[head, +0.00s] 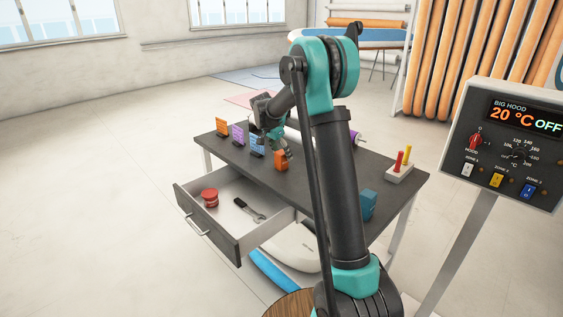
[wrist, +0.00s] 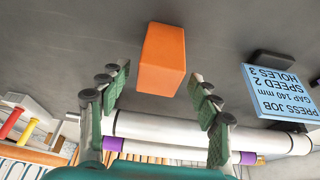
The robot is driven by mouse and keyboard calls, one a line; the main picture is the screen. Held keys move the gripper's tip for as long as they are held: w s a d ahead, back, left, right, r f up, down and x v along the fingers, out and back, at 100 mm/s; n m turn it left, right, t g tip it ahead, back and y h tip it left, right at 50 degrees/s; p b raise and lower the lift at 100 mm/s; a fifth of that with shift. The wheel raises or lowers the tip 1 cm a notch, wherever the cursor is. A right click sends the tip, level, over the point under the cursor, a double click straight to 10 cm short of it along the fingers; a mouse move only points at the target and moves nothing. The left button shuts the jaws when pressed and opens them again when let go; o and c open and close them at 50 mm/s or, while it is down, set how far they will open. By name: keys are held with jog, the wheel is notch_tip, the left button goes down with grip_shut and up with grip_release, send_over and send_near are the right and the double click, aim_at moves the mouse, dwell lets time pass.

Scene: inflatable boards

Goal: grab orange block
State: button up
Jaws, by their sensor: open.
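The orange block (head: 281,160) sits on the dark table top (head: 330,172), near the front edge above the open drawer. In the wrist view the orange block (wrist: 161,60) lies just beyond the fingertips, roughly centred between them. My gripper (wrist: 160,80) is open and empty, with its two green-padded fingers apart on either side of the block's near end. In the head view my gripper (head: 277,144) is right at the block, partly hidden by its own links. I cannot tell whether a finger touches the block.
Sign cards stand along the left, including a blue one (wrist: 287,92) close to my right finger. White rolls (wrist: 190,132) lie behind. A teal block (head: 369,204) and a holder with red and yellow pegs (head: 399,172) are at right. The open drawer (head: 232,206) holds a red item and a wrench.

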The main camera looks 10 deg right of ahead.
aim_at(284, 159)
jog(key=x, duration=0.4)
jog(key=shift+s+a+f, duration=0.1)
jog(key=shift+s, duration=0.1)
jog(key=shift+c, duration=0.3)
jog(key=c, duration=1.3)
